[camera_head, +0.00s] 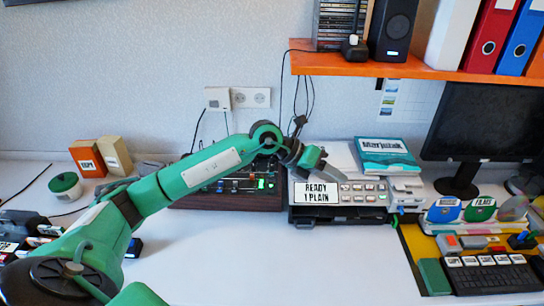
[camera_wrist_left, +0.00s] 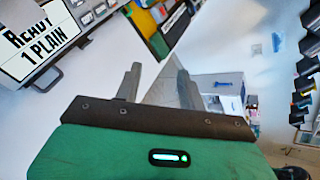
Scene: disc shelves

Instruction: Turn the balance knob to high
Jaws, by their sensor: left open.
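A dark red-brown control panel (camera_head: 226,202) with small knobs or sliders and a green light stands at the back of the desk, partly hidden by my left arm. I cannot make out which of its controls is the balance knob or how it is set. My left gripper (camera_head: 328,164) is open and empty, to the right of the panel and in front of the label device. In the left wrist view its two fingers (camera_wrist_left: 155,84) are apart with nothing between them. My right gripper is not in view.
A device labelled "READY 1 PLAIN" (camera_head: 316,192) with several buttons stands right of the panel; it also shows in the left wrist view (camera_wrist_left: 40,42). A teal book (camera_head: 386,168) lies behind it. An orange shelf (camera_head: 420,70) hangs above. The desk's front middle is clear.

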